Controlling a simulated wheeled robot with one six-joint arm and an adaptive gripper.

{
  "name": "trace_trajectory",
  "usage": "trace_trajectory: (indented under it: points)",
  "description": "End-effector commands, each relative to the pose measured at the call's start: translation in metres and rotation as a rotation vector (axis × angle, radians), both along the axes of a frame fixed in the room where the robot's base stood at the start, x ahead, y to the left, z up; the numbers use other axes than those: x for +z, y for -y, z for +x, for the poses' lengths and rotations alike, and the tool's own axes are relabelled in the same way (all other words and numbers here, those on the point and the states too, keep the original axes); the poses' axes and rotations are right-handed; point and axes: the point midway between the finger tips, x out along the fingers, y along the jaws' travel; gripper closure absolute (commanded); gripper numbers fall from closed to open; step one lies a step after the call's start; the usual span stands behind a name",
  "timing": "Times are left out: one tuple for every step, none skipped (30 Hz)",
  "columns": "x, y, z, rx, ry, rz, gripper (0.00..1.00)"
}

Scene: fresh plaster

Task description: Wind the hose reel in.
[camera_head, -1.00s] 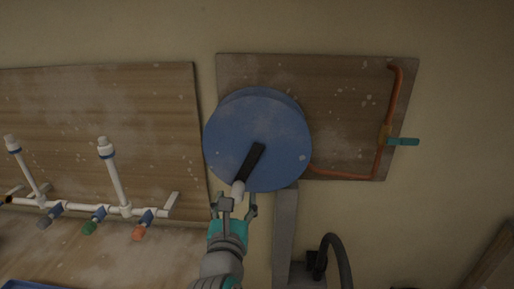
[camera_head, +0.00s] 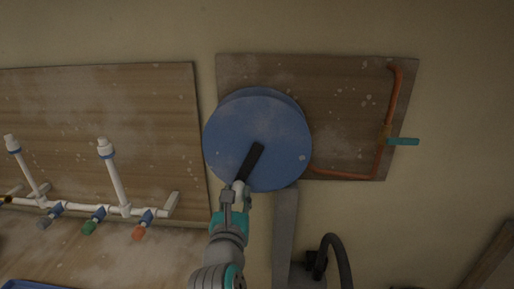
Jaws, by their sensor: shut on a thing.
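The hose reel is a blue disc (camera_head: 285,140) in front of a wooden board on the wall. A black crank arm (camera_head: 251,160) runs from its centre down and to the left, ending in a pale handle (camera_head: 239,186) near the rim. My gripper (camera_head: 236,197) is at the lower left of the reel, shut on the handle, with its fingers covering much of it. A grey post (camera_head: 286,225) stands below the reel. An orange pipe (camera_head: 345,175) runs right from beside the reel; its left end is hidden behind the disc.
A teal lever (camera_head: 403,141) sits on the orange pipe at the right. At the left, white pipes (camera_head: 117,183) carry several coloured valve knobs (camera_head: 139,233) in front of another board. A dark curved hose (camera_head: 338,258) rises at the bottom, right of the post.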

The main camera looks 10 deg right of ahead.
Motion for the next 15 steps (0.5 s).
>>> trace_trajectory:
  points:
    - [0.001, -0.001, 0.000, 0.001, 0.001, 0.000, 1.00]
    - [0.002, -0.002, 0.001, 0.001, 0.001, 0.001, 1.00]
    - [0.004, -0.004, 0.001, 0.001, 0.001, 0.001, 1.00]
    - [0.006, -0.006, 0.001, 0.002, 0.002, 0.001, 1.00]
    - [0.008, -0.009, 0.002, 0.002, 0.002, 0.001, 1.00]
    - [0.011, -0.012, 0.002, 0.002, 0.003, 0.001, 1.00]
    - [0.014, -0.015, 0.003, 0.002, 0.003, 0.001, 1.00]
    - [0.016, -0.017, 0.003, 0.001, 0.004, 0.001, 1.00]
    - [0.020, -0.021, 0.004, 0.001, 0.004, 0.001, 1.00]
    - [0.022, -0.023, 0.005, 0.001, 0.005, 0.001, 1.00]
    - [0.025, -0.026, 0.005, 0.001, 0.005, 0.001, 1.00]
    - [0.027, -0.030, 0.006, 0.001, 0.005, 0.001, 1.00]
    - [0.029, -0.032, 0.006, 0.001, 0.005, 0.001, 1.00]
    - [0.031, -0.034, 0.006, 0.001, 0.005, 0.001, 1.00]
    - [0.033, -0.035, 0.007, 0.000, 0.005, 0.001, 1.00]
